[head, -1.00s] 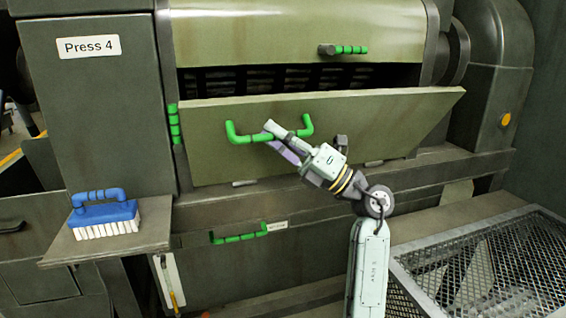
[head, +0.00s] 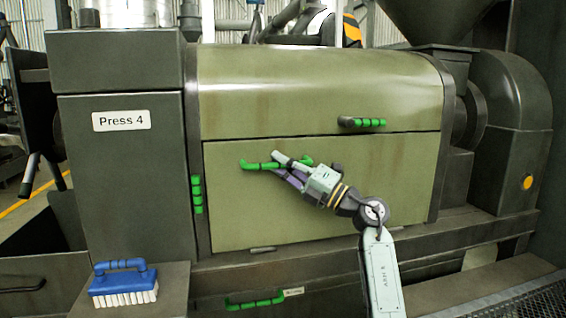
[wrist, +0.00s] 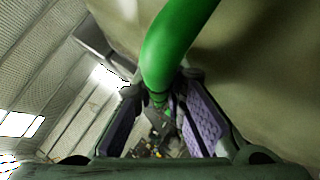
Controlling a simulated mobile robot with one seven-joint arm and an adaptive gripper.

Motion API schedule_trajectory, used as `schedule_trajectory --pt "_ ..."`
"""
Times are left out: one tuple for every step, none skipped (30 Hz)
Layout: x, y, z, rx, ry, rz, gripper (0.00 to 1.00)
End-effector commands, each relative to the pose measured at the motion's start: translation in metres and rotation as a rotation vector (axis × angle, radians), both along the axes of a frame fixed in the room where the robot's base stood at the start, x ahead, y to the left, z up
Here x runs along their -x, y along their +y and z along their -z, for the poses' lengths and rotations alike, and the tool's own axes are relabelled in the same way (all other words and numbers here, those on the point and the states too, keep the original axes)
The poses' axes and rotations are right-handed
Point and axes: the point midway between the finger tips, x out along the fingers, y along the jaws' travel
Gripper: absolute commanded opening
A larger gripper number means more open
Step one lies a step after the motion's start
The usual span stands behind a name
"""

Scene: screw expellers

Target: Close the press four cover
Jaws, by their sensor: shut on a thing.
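The press four cover (head: 270,205) is an olive panel on the front of the press marked "Press 4" (head: 121,121). It now lies nearly flush with the upper housing (head: 300,90), with only a thin dark seam along its top edge. The cover's green handle (head: 252,165) runs across its upper part. My gripper (head: 283,164) is shut on this handle. In the wrist view the green bar (wrist: 170,50) passes down between the two purple-padded fingers (wrist: 160,118). The middle of the handle is partly hidden by the fingers.
A green-ringed latch handle (head: 362,122) sits above the cover, and another green grip (head: 197,194) is at its left. A blue brush (head: 124,283) lies on a ledge at lower left. A lower green handle (head: 255,301) and mesh grating (head: 530,302) are below.

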Motion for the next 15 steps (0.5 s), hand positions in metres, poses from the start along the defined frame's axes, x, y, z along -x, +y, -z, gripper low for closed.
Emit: schedule_trajectory --pt "-0.0022 0.0002 0.0026 0.001 0.010 0.000 0.00" --pt "-0.0026 0.0003 0.0029 0.002 0.011 0.000 0.00" --pt "-0.0027 0.0004 0.0032 0.002 0.012 0.000 0.00" --pt "-0.0028 0.0004 0.0035 0.002 0.013 0.000 0.00" --pt "-0.0028 0.0005 0.0036 0.002 0.013 0.000 0.00" --pt "-0.0028 0.0005 0.0039 0.003 0.012 -0.001 0.00" --pt "-0.0028 0.0005 0.0040 0.003 0.012 -0.001 0.00" --pt "-0.0028 0.0006 0.0041 0.003 0.012 -0.001 0.00" --pt "-0.0027 0.0007 0.0043 0.003 0.012 -0.001 0.00" --pt "-0.0028 0.0006 0.0044 0.003 0.012 -0.001 0.00" --pt "-0.0027 0.0007 0.0045 0.003 0.012 -0.001 0.00" --pt "-0.0027 0.0007 0.0046 0.003 0.012 -0.001 0.13" --pt "-0.0027 0.0007 0.0046 0.003 0.012 -0.002 0.15" --pt "-0.0026 0.0008 0.0047 0.003 0.012 -0.002 0.17" --pt "-0.0026 0.0008 0.0046 0.003 0.012 -0.002 0.19"
